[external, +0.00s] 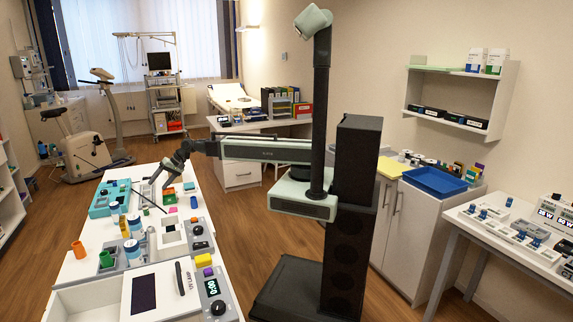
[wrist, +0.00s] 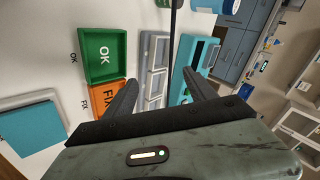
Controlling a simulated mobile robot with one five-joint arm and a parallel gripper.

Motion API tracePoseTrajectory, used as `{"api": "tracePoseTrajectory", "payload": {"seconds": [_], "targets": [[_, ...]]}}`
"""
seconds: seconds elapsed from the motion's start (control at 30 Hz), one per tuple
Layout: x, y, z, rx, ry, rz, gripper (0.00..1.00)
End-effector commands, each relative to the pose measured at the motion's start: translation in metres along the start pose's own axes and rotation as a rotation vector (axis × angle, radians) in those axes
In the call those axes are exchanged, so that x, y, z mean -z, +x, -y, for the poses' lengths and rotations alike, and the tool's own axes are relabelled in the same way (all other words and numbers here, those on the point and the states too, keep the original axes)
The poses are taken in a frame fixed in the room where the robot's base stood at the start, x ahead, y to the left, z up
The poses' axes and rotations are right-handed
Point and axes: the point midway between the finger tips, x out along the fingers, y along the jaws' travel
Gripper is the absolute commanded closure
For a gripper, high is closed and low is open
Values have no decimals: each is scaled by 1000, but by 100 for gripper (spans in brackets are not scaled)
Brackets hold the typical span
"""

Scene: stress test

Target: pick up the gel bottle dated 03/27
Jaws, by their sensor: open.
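My gripper (external: 152,192) is over the table, beyond these bottles. In the wrist view my gripper (wrist: 161,78) is open, with nothing seen between its dark fingers. A blue-and-white round thing (wrist: 229,8) is cut off at the top edge there; I cannot tell whether it is a bottle.
The wrist view shows a green OK bin (wrist: 101,50), an orange FIX bin (wrist: 108,98), a grey divided tray (wrist: 153,75) and a teal case (wrist: 205,55).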

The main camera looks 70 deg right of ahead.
Motion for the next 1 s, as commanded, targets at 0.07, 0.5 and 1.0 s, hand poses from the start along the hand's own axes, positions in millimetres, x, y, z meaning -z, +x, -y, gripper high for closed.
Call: {"api": "tracePoseTrajectory", "payload": {"seconds": [0.07, 0.5, 1.0], "targets": [[-31, 36, 68, 148, 171, 42, 35], [-85, 111, 124, 237, 1487, 407, 35], [-89, 142, 140, 218, 1773, 498, 35]]}}
